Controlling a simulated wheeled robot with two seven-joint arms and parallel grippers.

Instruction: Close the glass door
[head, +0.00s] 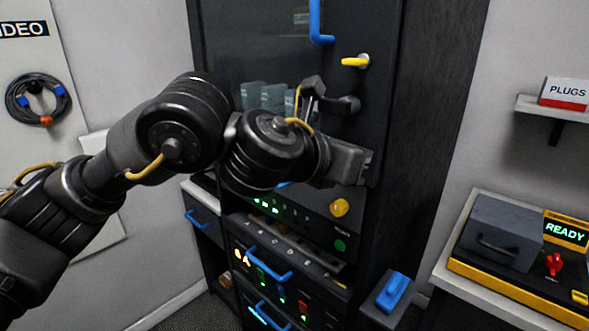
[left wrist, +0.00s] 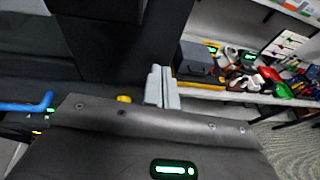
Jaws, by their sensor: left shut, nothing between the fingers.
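The glass door (head: 262,48) is the dark, see-through upper front of a tall black cabinet (head: 425,90). It has a blue handle (head: 316,22) and looks about flush with the frame, though my arm covers its lower part. A yellow latch lever (head: 355,61) points left, right of the handle. My left gripper (head: 366,167) is in front of the cabinet's right front edge, below the latch. Its grey fingers (left wrist: 162,87) are together and empty in the left wrist view. Contact with the door or frame cannot be told. My right gripper is out of view.
Below are panels with lit buttons, a yellow knob (head: 340,207) and blue drawer handles (head: 270,263). A bench at right carries a grey box (head: 500,233) and a READY display (head: 565,233). A coiled cable (head: 38,99) hangs on the left wall board.

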